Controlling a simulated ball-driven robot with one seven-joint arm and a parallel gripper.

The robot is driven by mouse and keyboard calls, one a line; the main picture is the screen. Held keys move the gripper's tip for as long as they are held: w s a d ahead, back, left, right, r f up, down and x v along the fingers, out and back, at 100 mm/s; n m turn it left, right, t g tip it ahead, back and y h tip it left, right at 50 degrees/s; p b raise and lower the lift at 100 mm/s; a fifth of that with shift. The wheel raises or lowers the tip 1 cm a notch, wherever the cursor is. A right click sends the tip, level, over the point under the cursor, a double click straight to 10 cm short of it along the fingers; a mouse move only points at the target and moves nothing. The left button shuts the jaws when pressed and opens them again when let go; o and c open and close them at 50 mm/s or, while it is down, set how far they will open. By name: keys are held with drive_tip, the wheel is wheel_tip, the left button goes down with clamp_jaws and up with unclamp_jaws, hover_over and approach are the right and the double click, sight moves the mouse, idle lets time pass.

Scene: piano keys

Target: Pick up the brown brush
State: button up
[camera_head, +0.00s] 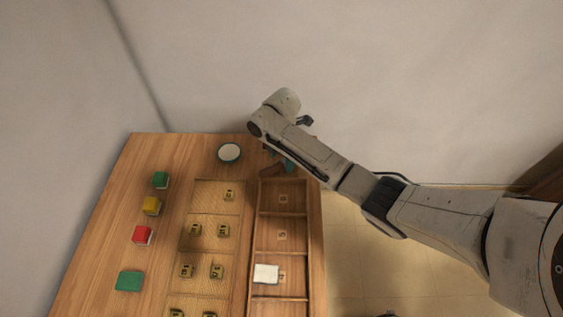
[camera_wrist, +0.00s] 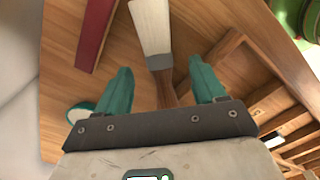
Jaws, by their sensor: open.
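The brown brush lies on the wooden table in the wrist view, with a brown handle (camera_wrist: 165,90), a grey ferrule and pale bristles (camera_wrist: 150,25) pointing away from me. My gripper (camera_wrist: 160,66) is open, its two teal fingers on either side of the brush near the ferrule and handle. Gaps show between each finger and the brush. The handle's near end is hidden behind the gripper body. In the head view, a teal finger (camera_head: 289,164) shows beside a brown piece (camera_head: 271,171), likely the brush, at the table's far edge; my arm hides much there.
A white bowl (camera_head: 229,152) stands left of the gripper. A compartmented wooden tray (camera_head: 256,222) holds a white block (camera_head: 266,273). Green, yellow and red blocks line the table's left. The wrist view shows a dark red bar (camera_wrist: 96,30) and a round green object (camera_wrist: 292,16).

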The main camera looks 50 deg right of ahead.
drive_tip(key=shift+f, duration=1.05)
drive_tip(key=c, duration=1.2)
drive_tip(key=shift+r, duration=0.1)
